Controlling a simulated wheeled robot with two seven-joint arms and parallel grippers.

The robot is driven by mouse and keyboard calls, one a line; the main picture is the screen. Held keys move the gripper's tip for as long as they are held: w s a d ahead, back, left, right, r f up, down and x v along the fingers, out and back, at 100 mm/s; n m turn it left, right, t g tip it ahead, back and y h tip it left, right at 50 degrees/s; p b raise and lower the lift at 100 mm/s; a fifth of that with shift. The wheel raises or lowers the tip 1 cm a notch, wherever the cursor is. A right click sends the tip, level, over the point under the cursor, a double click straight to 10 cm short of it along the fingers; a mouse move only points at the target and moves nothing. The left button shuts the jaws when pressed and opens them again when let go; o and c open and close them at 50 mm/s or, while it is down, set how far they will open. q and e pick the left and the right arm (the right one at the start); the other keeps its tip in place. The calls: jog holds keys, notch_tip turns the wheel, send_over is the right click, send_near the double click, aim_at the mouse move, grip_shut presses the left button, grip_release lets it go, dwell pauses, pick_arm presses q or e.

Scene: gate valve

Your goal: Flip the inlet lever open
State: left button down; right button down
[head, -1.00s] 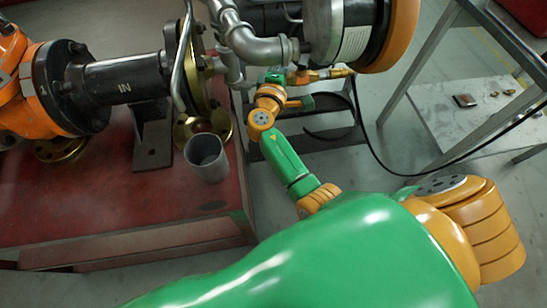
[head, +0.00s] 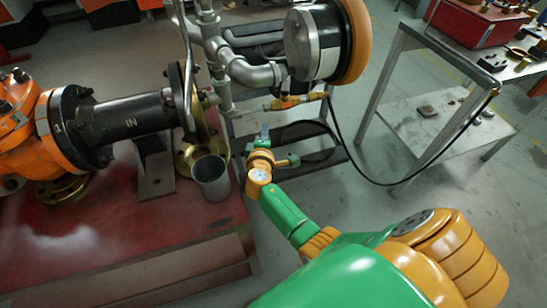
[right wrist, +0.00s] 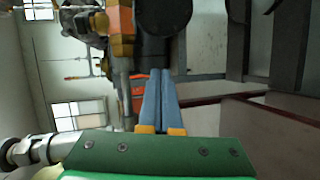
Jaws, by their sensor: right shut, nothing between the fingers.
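The black inlet pipe marked "IN" (head: 130,122) lies at the left in the head view, bolted to an orange body (head: 18,130). A long bent grey bar (head: 186,75) stands by the brass flange (head: 203,115) at its right end; it may be the inlet lever, but I cannot tell. A small brass and orange fitting (head: 298,101) sits under the grey pipes. My right gripper (head: 264,131) is below and left of this fitting, apart from it. Its blue fingers (right wrist: 161,98) are together and empty in the right wrist view. My left gripper is out of view.
A grey cup (head: 211,180) stands on the red bench (head: 90,235) left of my right gripper. A black hose (head: 350,155) runs from the fitting to a metal table (head: 400,45) at right. A large orange-rimmed flange (head: 355,40) hangs above. Floor between bench and table is mostly clear.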

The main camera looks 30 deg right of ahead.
jog(key=s+a+f+g+y+p, duration=0.1)
jog(key=s+a+f+g+y, duration=0.1)
jog(key=s+f, duration=0.3)
jog(key=s+a+f+m+g+y+p, duration=0.1)
jog(key=s+f, duration=0.4)
jog(key=f, duration=0.5)
jog(key=shift+s+a+f+g+y, duration=0.25)
jog(key=shift+a+f+g+y, duration=0.25)
jog(key=shift+y, duration=0.4)
jog(key=shift+d+r, duration=0.1)
